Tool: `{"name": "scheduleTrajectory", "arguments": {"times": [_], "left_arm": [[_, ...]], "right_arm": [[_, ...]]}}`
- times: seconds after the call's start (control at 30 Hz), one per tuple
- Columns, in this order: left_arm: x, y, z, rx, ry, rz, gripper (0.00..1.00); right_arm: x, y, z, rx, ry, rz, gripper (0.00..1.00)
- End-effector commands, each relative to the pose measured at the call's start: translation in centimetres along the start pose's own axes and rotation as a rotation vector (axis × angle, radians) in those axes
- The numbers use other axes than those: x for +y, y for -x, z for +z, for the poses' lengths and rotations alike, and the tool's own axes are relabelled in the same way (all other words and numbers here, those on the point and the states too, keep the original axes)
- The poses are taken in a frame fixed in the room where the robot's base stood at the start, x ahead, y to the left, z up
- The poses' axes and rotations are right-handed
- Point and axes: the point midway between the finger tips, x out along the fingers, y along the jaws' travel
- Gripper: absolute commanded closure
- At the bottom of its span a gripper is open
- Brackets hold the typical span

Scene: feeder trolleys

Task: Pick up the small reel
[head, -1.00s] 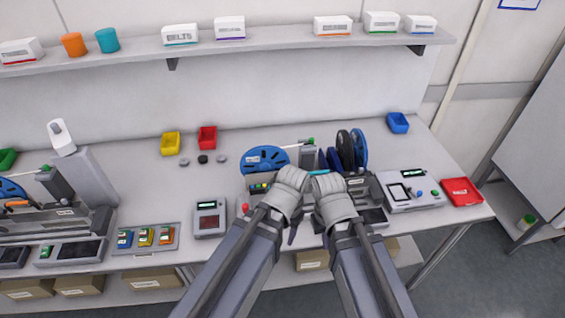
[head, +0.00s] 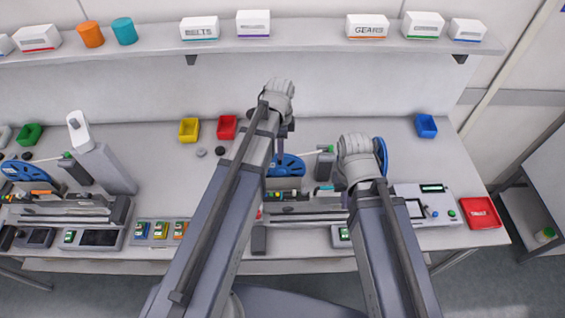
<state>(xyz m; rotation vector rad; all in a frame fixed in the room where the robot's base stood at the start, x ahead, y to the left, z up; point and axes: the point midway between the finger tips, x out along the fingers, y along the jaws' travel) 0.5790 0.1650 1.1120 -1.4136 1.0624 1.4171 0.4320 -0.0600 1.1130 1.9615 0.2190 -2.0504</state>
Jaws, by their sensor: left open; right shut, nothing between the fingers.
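A blue reel (head: 288,167) stands on the middle feeder trolley, partly behind my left arm. Another blue reel (head: 381,157) stands upright to the right, partly hidden by my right wrist. A third blue reel (head: 24,171) is on the trolley at the far left. I cannot tell which one is the small reel. My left gripper (head: 284,140) is open and empty, hanging below its raised wrist, above and behind the middle reel. My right gripper (head: 346,188) is shut and empty beside the right reel; its fingers are mostly hidden by the wrist.
A grey device (head: 428,204) and a red tray (head: 480,214) stand at the right end of the bench. Yellow (head: 189,130), red (head: 227,127) and blue (head: 426,126) bins sit toward the back. A shelf (head: 330,42) with boxes runs above. The bench behind the right reel is clear.

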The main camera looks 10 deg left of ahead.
Motion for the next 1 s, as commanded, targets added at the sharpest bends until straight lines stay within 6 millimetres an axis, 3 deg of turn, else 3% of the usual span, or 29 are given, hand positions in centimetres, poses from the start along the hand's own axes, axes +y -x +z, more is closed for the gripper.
{"name": "scheduleTrajectory", "arguments": {"times": [0.27,0.53,0.8,1.0], "left_arm": [[-0.1,-0.1,0.1,0.001,-0.005,0.0,0.49],[0.0,-2.4,0.1,0.001,-0.004,0.0,0.49],[0.0,-2.8,0.1,0.001,-0.004,0.0,0.49],[0.2,-4.6,0.1,0.001,-0.004,0.0,0.49]], "right_arm": [[0.0,-0.1,0.0,0.0,0.0,0.0,1.0],[-0.2,-2.4,-0.1,0.0,0.003,0.001,1.0],[-0.2,-2.8,-0.1,0.0,0.005,0.001,1.0],[-0.4,-4.5,-0.2,0.0,0.008,0.002,1.0]]}}
